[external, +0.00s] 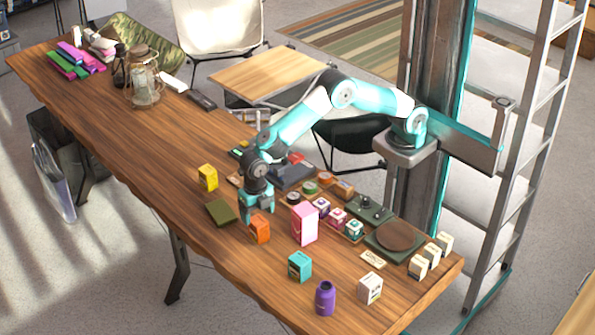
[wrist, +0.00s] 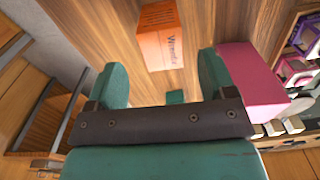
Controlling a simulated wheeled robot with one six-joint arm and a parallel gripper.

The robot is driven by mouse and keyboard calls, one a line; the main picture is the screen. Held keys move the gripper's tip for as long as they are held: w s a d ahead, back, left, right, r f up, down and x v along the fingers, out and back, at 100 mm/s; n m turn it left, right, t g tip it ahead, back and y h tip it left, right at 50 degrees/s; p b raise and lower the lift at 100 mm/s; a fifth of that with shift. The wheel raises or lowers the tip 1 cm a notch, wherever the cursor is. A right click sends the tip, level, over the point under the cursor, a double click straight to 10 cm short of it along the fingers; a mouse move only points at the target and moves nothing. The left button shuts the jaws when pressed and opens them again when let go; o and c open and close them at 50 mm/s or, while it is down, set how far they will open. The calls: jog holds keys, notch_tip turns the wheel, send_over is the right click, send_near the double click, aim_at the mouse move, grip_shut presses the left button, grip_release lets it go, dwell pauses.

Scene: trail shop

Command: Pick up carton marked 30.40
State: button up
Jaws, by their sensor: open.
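No mark reading 30.40 is legible on any carton. An orange carton (external: 260,229) stands upright on the wooden table (external: 130,140). My gripper (external: 258,207) is just above and behind it, pointing down, open and empty. In the wrist view the orange carton (wrist: 160,37) with dark lettering lies ahead of the gap between the fingers of my gripper (wrist: 163,75). Other cartons are pink (external: 304,224), yellow (external: 208,178), teal (external: 300,266) and white (external: 370,288). The pink carton (wrist: 250,85) also shows right of my right finger.
A purple bottle (external: 325,298) stands at the front edge. A dark green flat box (external: 221,212) lies left of the orange carton. Small boxes (external: 338,217) crowd the right side, near a round brown plate (external: 395,237). The table's left middle is clear.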

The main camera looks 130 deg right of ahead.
aim_at(259, 229)
notch_tip(259, 229, down, 8)
jog(key=shift+s+r+p, duration=0.15)
jog(key=shift+r+p, duration=0.1)
jog(key=shift+p, duration=0.45)
jog(key=c, duration=1.1)
